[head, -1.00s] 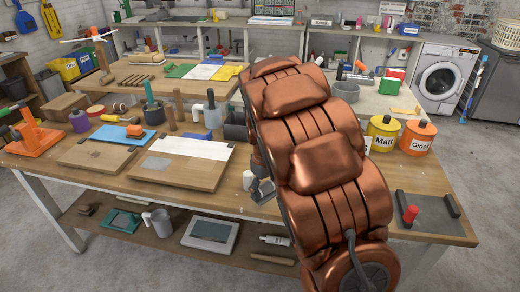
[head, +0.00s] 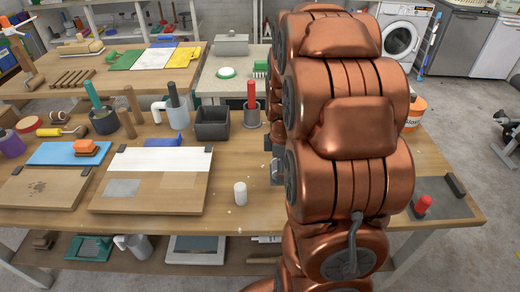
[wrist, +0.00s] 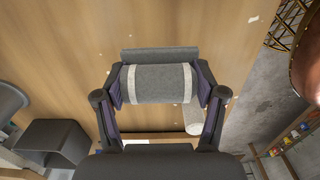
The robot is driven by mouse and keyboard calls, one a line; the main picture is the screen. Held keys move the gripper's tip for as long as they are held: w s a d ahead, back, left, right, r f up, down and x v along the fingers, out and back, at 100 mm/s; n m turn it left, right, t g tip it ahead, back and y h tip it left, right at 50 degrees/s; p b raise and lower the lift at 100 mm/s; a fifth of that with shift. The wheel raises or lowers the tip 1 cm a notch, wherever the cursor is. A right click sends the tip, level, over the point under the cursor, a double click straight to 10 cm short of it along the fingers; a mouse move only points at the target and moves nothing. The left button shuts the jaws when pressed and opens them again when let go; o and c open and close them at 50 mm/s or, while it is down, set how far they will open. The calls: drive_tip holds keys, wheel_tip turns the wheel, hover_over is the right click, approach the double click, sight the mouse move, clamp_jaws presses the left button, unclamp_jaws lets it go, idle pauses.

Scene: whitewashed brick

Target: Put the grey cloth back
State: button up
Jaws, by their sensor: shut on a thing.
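The grey cloth (wrist: 158,84) shows in the wrist view as a roll with two pale bands. A flat grey strip lies along its far side; I cannot tell if it is part of the cloth. My gripper (wrist: 160,92) is shut on the roll, one finger at each end. Wooden tabletop shows behind it; the height of the cloth above the table is unclear. In the head view my arm hides the cloth and most of the gripper.
A white cylinder (head: 240,193) stands on the workbench (head: 255,222) left of my arm, close to the cloth in the wrist view (wrist: 192,121). A dark bin (head: 212,124), a red-handled tool (head: 251,98) and a board with a white strip (head: 150,195) are nearby. A low tray (head: 440,204) lies right.

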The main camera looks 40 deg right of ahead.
drive_tip(key=p, duration=0.3)
hover_over(262, 158)
drive_tip(key=shift+s+f, duration=0.2)
drive_tip(key=shift+f, duration=0.35)
drive_tip(key=shift+w+f+p, duration=0.15)
drive_tip(key=shift+p, duration=0.15)
drive_tip(key=shift+f+p, duration=0.6)
drive_tip(key=shift+f, duration=1)
drive_tip(key=shift+f, duration=0.1)
drive_tip(key=shift+f, duration=0.1)
drive_tip(key=o, duration=1.2)
